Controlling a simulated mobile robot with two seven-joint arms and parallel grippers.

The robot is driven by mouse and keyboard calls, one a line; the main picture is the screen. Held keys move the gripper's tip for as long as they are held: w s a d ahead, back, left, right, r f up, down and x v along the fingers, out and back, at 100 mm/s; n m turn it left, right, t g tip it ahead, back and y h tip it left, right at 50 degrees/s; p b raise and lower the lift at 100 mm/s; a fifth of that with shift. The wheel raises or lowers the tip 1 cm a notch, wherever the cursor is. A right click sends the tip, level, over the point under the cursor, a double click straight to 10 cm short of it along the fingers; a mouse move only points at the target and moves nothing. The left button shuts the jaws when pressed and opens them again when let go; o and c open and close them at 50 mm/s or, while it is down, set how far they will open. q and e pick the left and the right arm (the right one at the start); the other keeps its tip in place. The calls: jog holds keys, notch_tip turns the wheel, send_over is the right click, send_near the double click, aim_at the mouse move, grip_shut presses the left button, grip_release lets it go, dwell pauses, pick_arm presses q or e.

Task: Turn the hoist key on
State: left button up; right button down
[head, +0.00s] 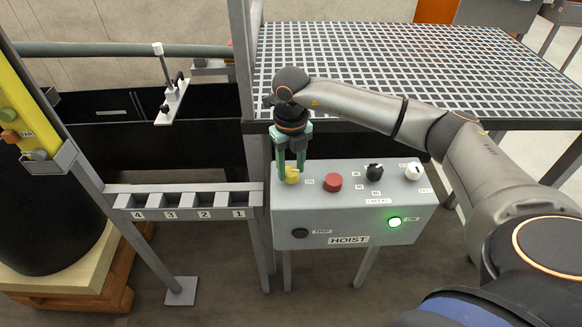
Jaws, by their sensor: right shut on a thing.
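The grey hoist control box (350,240) stands in the middle, labelled HOIST on its front. My right gripper (291,170) points down at the left end of its top face, shut on a small yellow knob (292,177), which the fingers partly hide. I cannot tell from its shape or turn whether this is the key or which way it is set. Also on the box are a red button (333,182), a black selector knob (374,172), a white-topped knob (413,171), a round black fitting (300,233) and a lit green lamp (394,222). My left gripper is out of view.
A grating platform (400,70) lies behind the box, its edge close behind my right arm. A numbered rack (187,199) with slots 1 to 4 adjoins the box on the left. A yellow control panel (25,115) stands at far left.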

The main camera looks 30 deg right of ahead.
aim_at(290, 171)
jog(key=shift+n, duration=0.6)
jog(key=shift+c, duration=1.9)
grip_release()
notch_tip(290, 171, up, 13)
jog(key=shift+f, duration=0.2)
jog(key=shift+a, duration=0.1)
